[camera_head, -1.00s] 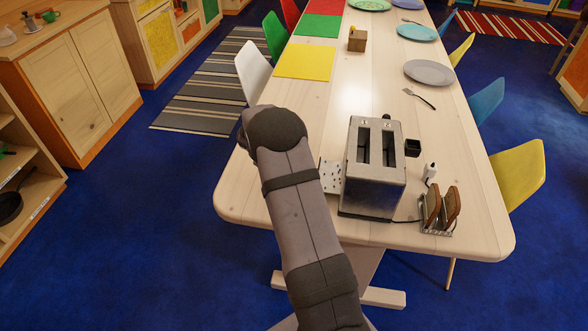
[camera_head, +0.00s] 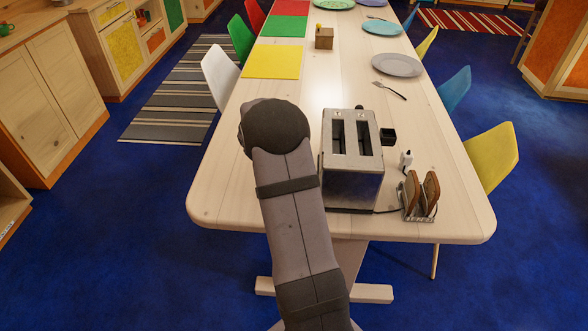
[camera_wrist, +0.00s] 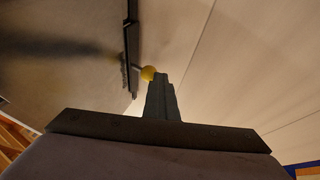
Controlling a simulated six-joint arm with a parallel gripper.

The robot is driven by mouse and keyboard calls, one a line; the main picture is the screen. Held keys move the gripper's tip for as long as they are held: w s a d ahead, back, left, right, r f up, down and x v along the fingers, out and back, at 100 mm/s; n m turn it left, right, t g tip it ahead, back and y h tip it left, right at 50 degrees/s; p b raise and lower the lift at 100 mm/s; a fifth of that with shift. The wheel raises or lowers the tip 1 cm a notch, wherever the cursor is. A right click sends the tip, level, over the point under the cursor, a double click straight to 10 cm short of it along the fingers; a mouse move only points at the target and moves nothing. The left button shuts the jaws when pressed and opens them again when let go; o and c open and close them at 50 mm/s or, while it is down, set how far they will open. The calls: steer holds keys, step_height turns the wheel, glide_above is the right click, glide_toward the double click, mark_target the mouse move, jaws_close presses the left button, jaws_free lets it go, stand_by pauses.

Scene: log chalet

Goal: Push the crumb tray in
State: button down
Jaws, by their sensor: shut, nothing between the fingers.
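The metal toaster (camera_head: 350,185) stands upright near the front end of the table, its two slots facing up. My arm covers the area just left of it in the head view, so the crumb tray is not seen there. My gripper is also hidden there behind the arm. In the wrist view my gripper (camera_wrist: 160,97) is shut and empty. Its tips are close to a small yellow round piece (camera_wrist: 148,73), beside a dark narrow strip (camera_wrist: 130,45). I cannot tell whether these belong to the tray, or whether the tips touch them.
A rack with brown toast (camera_head: 420,193) stands right of the toaster, near a small white item (camera_head: 405,160) and a black block (camera_head: 388,136). A grey plate (camera_head: 398,65) and fork (camera_head: 390,90) lie behind. The table (camera_head: 230,190) is clear at front left.

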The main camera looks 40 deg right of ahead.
steer(key=a, duration=0.1)
steer(key=w+a, duration=0.2)
steer(key=shift+w+a+r+b, duration=0.2)
steer(key=shift+a+r+b, duration=0.1)
steer(key=shift+r+b, duration=0.05)
steer(key=b+v, duration=0.1)
steer(key=v, duration=0.9)
steer(key=shift+d, duration=0.2)
steer(key=shift+n, duration=0.3)
